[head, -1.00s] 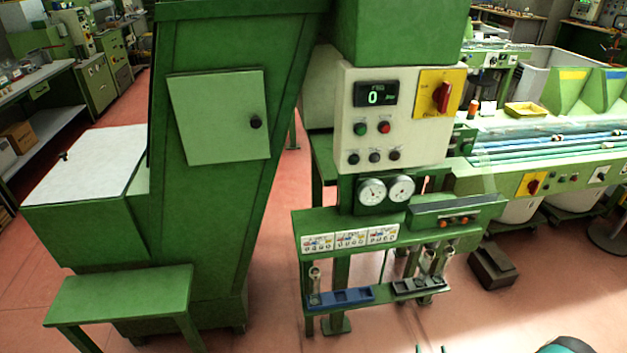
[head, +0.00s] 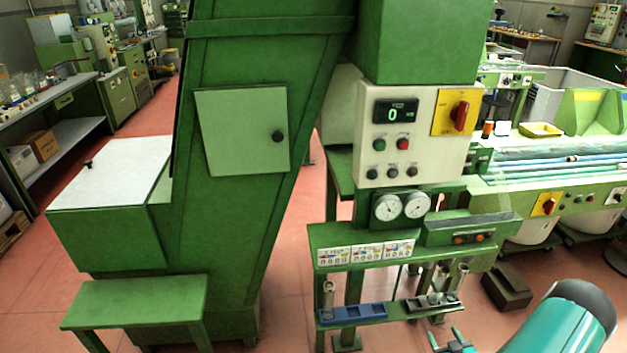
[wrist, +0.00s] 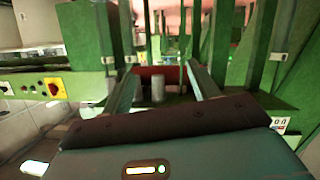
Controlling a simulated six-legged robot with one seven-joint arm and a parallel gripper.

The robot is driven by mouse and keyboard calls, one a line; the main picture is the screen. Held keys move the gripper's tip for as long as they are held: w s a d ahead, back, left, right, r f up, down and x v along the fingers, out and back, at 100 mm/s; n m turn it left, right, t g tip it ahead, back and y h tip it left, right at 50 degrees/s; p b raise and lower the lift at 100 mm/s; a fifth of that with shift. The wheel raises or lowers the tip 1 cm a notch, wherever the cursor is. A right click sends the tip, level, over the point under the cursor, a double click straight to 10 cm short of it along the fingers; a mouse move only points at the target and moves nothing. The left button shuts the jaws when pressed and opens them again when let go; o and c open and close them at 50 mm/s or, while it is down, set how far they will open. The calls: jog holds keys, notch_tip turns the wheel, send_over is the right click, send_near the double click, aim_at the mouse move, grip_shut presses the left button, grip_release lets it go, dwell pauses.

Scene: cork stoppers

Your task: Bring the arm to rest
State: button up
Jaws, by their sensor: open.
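My gripper (head: 456,342) shows at the bottom edge of the head view, in front of the green machine and below its trays. The teal and dark part of my arm (head: 565,318) fills the lower right corner. In the wrist view my gripper (wrist: 165,85) has its two fingers spread wide apart. Nothing is held between them. Short grey cylinders (wrist: 158,90) show beyond the fingers, apart from them.
The green machine with a control panel (head: 400,135) stands ahead. A blue tray (head: 352,314) and a dark tray (head: 432,304) are low on its front. A dark block (head: 507,290) lies on the floor to the right. A green bench (head: 135,295) stands at left.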

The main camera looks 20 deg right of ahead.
jog(key=w+r+n+g, duration=0.2)
jog(key=w+r, duration=0.5)
jog(key=r, duration=0.1)
jog(key=w+a+r+g, duration=0.1)
jog(key=w+a+r, duration=0.1)
jog(key=a+r, duration=0.35)
jog(key=w+a+r+g, duration=0.1)
jog(key=w+a+r, duration=0.15)
jog(key=r, duration=0.65)
jog(key=w+a+r+g, duration=0.1)
jog(key=w+a+r, duration=0.2)
jog(key=r, duration=0.5)
jog(key=s+a+r+g+y, duration=0.1)
jog(key=s+a+r, duration=0.2)
jog(key=a+r, duration=0.4)
jog(key=s+a+r+g+y, duration=0.1)
jog(key=s+a+r, duration=0.35)
jog(key=a, duration=0.55)
jog(key=s+a+r+g+y, duration=0.1)
jog(key=s+a+r, duration=0.4)
jog(key=s+a, duration=0.7)
jog(key=shift+s+a+y, duration=0.35)
jog(key=shift+a+y, duration=0.15)
jog(key=shift+y, duration=0.3)
